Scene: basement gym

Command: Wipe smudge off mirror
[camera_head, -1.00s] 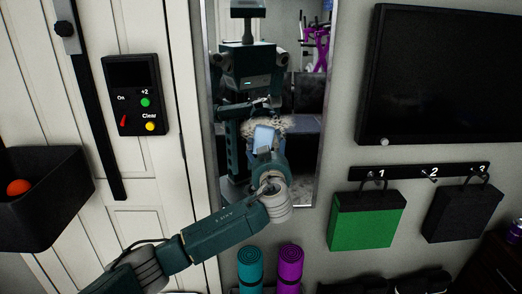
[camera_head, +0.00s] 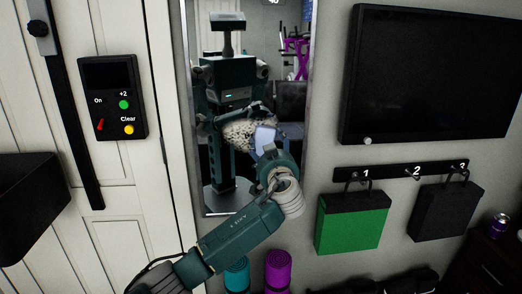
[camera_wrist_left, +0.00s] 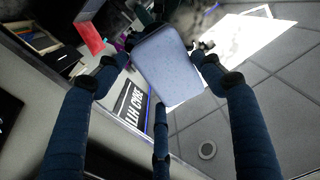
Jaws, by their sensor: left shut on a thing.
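The tall mirror (camera_head: 222,203) hangs on the wall between the white door and the screen. A pale speckled smudge (camera_head: 236,135) lies across its middle. My left gripper (camera_head: 266,148) is in front of the mirror, shut on a light blue block-like wiper (camera_head: 264,136). The wiper covers part of the smudge; I cannot tell whether it touches the glass. In the left wrist view, the wiper (camera_wrist_left: 165,66) sits between the fingertips of the left gripper (camera_wrist_left: 154,66). My right gripper itself is not in view; the mirror shows a reflection of my body.
A black control box (camera_head: 112,97) is at the left, above a dark bin (camera_head: 30,205). A black screen (camera_head: 430,75) and hooks with a green bag (camera_head: 352,220) and a black bag (camera_head: 445,210) are at the right. Rolled mats (camera_head: 277,270) stand below the mirror.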

